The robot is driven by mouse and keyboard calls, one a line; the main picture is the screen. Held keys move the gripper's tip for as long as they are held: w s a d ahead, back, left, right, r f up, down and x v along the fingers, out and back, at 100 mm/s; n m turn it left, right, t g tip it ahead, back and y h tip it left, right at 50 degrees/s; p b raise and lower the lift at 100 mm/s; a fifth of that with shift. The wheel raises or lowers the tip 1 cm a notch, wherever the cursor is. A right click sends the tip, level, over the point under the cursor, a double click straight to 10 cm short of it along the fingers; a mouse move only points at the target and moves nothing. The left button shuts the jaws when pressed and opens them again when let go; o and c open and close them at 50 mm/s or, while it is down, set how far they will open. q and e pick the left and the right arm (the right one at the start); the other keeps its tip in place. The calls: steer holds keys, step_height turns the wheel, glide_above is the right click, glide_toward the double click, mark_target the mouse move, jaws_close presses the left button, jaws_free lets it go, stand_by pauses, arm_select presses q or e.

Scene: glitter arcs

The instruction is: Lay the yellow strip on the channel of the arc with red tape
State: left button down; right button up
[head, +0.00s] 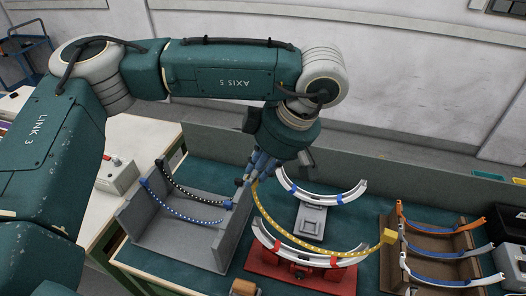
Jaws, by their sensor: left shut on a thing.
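The strip hangs in a curve down and to the right, close along the arc with red tape (265,236). I cannot tell whether it touches the channel. That arc is pale, with red bands, and stands on a red base (290,283). Its right part is partly covered by the strip. My right gripper is not in view.
A second pale arc with blue tape (318,196) stands behind on a grey base (310,221). A grey holder (165,240) at left carries a black and a blue strip. A brown rack (395,270) at right holds several arcs. A control box (117,177) stands far left.

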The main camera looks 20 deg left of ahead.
mark_target(257, 185)
arm_select(q)
steer(key=shift+a+r+n+g, duration=0.15)
steer(key=shift+n+g, duration=0.25)
steer(key=shift+n, duration=0.5)
steer(key=shift+s+a+f, duration=0.1)
steer(key=shift+s+f, duration=0.05)
steer(key=shift+f, duration=0.65)
steer(key=shift+w+d+f+b, duration=0.1)
steer(key=shift+d+f+b, duration=0.15)
steer(key=shift+f, duration=0.2)
steer(key=shift+w+d+f+b, duration=0.1)
steer(key=shift+f+b, duration=0.2)
steer(key=shift+f, duration=0.5)
steer(key=shift+a+f+b, duration=0.15)
steer(key=shift+f+b, duration=0.15)
steer(key=shift+f, duration=0.15)
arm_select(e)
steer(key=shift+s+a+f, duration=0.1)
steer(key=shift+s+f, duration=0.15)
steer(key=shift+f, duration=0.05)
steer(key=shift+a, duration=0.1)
